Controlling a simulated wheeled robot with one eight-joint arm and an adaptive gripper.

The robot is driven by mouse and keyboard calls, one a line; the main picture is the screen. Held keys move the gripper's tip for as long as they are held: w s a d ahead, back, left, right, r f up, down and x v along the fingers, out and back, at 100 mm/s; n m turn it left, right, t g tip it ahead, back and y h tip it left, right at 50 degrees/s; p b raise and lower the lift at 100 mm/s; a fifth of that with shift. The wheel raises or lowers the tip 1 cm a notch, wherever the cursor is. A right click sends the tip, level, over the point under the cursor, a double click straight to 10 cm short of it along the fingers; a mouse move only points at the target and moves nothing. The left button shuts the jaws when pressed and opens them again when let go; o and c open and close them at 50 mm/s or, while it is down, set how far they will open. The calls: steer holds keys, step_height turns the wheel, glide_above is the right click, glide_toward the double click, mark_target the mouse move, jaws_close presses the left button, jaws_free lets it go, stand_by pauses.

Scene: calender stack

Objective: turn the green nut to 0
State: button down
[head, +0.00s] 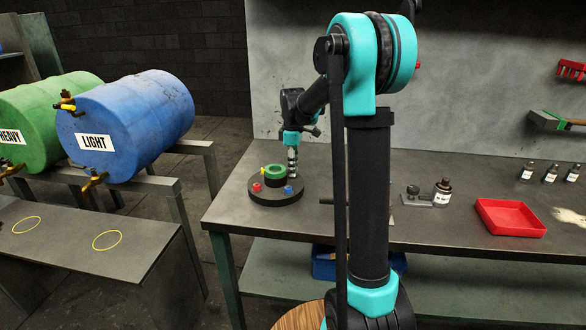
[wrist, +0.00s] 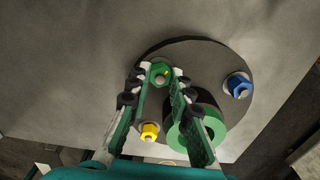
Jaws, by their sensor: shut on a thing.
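The green nut (wrist: 160,69) shows at the top of the wrist view, between my fingertips, with a small yellow mark on it. My gripper (wrist: 161,77) is shut on it. The nut stands on a dark round base (head: 276,199) on the bench, which also shows in the wrist view (wrist: 215,58). In the head view my gripper (head: 293,176) points down at the base's right back side and the nut is hidden. A thick green-topped hub (head: 275,170) rises from the base's middle. No 0 mark is readable.
A blue nut (head: 288,190), a red nut (head: 256,187) and a yellow nut (wrist: 149,131) stand around the hub. Further right are small bottles (head: 443,190) and a red tray (head: 510,218).

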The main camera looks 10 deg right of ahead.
steer(key=m, duration=1.4)
steer(key=shift+m, duration=0.3)
steer(key=m, duration=0.3)
steer(key=shift+m, duration=0.3)
steer(key=m, duration=0.3)
steer(key=shift+m, duration=0.3)
steer(key=m, duration=0.3)
steer(key=shift+m, duration=2.1)
